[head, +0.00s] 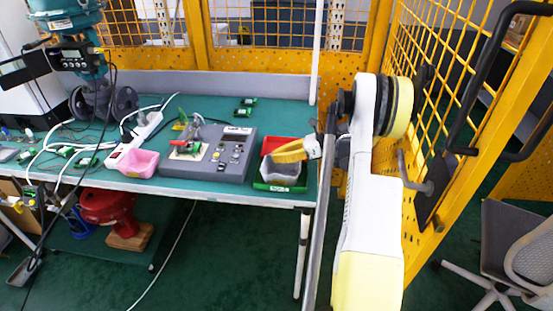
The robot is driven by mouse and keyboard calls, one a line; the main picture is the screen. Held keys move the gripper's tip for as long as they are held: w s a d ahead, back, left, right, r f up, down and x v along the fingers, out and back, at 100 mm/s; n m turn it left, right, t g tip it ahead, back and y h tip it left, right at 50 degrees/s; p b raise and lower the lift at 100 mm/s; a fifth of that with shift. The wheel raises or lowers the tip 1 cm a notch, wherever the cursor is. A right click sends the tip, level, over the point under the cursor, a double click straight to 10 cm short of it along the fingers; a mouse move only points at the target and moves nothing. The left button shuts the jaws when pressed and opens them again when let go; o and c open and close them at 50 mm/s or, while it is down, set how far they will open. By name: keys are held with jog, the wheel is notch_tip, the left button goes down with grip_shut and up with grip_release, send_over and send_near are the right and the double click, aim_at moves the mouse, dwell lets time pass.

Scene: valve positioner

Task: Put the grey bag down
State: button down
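The grey bag (282,175) shows as a small grey shape at the green tray (274,188) near the right end of the table. My gripper (291,151) comes in from the right, a white and yellow end directly over the bag. It covers the bag's upper part in this view. The fingers are too small to tell apart, so I cannot tell whether they are shut on the bag. I also cannot tell whether the bag rests on the tray or hangs just above it.
A red tray (273,144) lies behind the green one. A grey control box (211,158) stands to the left, then a pink container (133,162) and a white power strip (140,131). A yellow mesh fence (407,100) stands close on the right. Green tabletop behind the trays is mostly clear.

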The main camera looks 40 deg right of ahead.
jog(key=c, duration=2)
grip_release()
jog(key=shift+f, duration=0.15)
jog(key=o, duration=0.4)
